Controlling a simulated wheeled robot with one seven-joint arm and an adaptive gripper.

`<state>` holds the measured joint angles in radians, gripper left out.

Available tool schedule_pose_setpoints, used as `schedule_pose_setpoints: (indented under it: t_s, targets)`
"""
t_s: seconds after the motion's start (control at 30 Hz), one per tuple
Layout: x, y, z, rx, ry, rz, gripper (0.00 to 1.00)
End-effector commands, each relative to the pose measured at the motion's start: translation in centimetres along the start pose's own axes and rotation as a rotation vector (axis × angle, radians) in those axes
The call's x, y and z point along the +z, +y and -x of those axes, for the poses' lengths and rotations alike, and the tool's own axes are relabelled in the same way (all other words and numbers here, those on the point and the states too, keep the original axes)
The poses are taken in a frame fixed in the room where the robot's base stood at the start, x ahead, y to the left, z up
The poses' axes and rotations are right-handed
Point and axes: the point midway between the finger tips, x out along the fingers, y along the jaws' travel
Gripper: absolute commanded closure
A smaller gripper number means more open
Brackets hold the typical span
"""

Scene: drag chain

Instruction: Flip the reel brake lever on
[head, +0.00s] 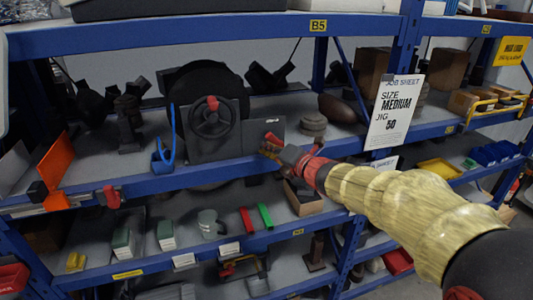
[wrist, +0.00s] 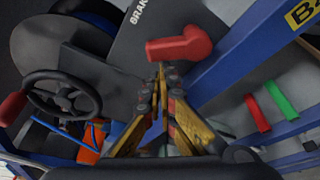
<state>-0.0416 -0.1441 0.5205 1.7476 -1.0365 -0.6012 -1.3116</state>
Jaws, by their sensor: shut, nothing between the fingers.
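The brake lever shows in the wrist view as a red handle (wrist: 180,46) on a grey plate (wrist: 125,48) with partly cut-off "BRAK" lettering. In the head view the red lever (head: 272,137) is small, at the right of the reel's front. My gripper (wrist: 160,70) is shut and empty, its yellow-and-dark fingers meeting at the tips just beside the lever's handle. I cannot tell whether they touch. In the head view my gripper (head: 268,149) is at the plate's lower right, partly covering it. The dark reel (head: 190,85) stands behind a handwheel (head: 211,122) with a red knob.
The blue shelf beam (head: 180,183) runs just below the gripper. A job sheet (head: 393,110) hangs at the right. Red (head: 246,220) and green (head: 265,215) bars lie on the lower shelf.

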Motion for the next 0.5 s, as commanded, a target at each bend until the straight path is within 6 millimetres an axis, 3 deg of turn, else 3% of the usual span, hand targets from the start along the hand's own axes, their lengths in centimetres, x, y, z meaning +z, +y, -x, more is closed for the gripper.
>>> schedule_pose_setpoints:
  t_s: [0.5]
  targets:
    - [2.0, 0.6, 0.7, 0.149, -0.001, -0.427, 1.00]
